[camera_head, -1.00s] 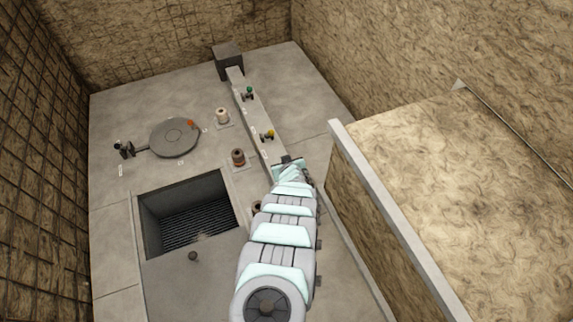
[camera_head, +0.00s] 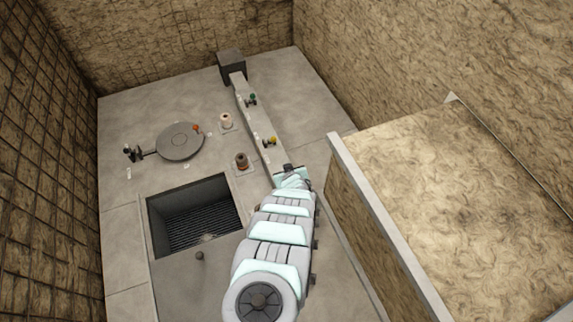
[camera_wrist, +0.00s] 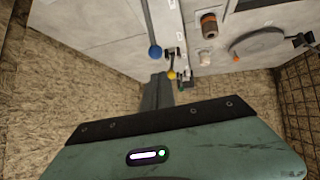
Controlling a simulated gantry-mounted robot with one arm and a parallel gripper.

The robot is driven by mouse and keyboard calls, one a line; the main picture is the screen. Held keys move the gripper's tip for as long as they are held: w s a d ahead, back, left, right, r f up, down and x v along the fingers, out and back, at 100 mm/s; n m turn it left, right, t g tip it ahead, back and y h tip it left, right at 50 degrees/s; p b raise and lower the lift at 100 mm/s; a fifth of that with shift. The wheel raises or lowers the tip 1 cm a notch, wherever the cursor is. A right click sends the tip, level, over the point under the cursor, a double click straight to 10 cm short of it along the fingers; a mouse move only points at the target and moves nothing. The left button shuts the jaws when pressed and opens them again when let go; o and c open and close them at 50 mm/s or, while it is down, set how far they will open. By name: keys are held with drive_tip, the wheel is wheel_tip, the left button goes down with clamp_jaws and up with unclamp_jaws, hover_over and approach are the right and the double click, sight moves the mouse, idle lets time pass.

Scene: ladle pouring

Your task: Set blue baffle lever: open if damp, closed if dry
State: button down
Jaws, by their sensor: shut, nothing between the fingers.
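The blue lever shows in the wrist view as a blue ball knob (camera_wrist: 155,52) on a thin grey rod. I cannot tell whether it stands open or closed. In the head view my arm hides it. My gripper (camera_head: 288,171) is at the lower end of the grey rail (camera_head: 256,122), shut and empty. Its green housing fills the lower part of the wrist view; its fingertips are not clear, and no contact with the blue knob shows. No clear sign of damp or dry shows.
Yellow-knobbed (camera_head: 273,140) and green-knobbed (camera_head: 252,97) levers stand on the rail. A pale cylinder (camera_head: 226,121) and a brown cylinder (camera_head: 241,161) stand beside it. A round grey lid (camera_head: 180,141) lies left, above a grated pit (camera_head: 195,215). A tall block (camera_head: 440,190) bounds the right.

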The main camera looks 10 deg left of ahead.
drive_tip(key=s+d+r+p, duration=0.1)
drive_tip(key=s+r+p, duration=0.3)
drive_tip(key=r, duration=0.3)
drive_tip(key=shift+r+p, duration=0.3)
drive_tip(key=shift+p, duration=0.3)
drive_tip(key=shift+s, duration=0.1)
